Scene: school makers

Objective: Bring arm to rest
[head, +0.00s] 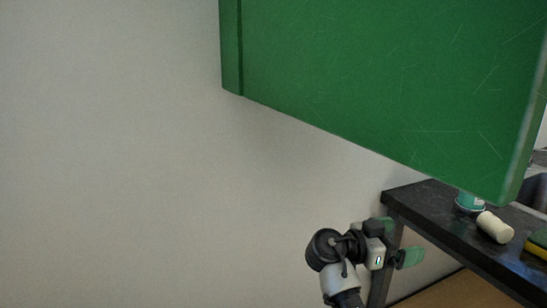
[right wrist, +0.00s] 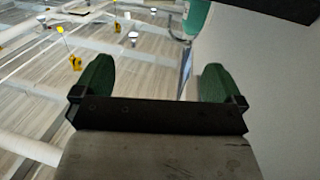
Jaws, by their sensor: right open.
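My right gripper (head: 398,242) shows low in the head view, right of centre, beside the left end of a dark table. Its green fingertips are spread apart. In the right wrist view the same gripper (right wrist: 157,82) has its two green fingers wide apart with nothing between them. My left gripper is in neither view.
A large green board or cabinet (head: 380,80) hangs at the upper right over the dark table (head: 430,205). On the table are a green can (head: 468,203), a cream cylinder (head: 494,227) and a yellow-green block (head: 538,246). The pale wall (head: 110,150) on the left is bare.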

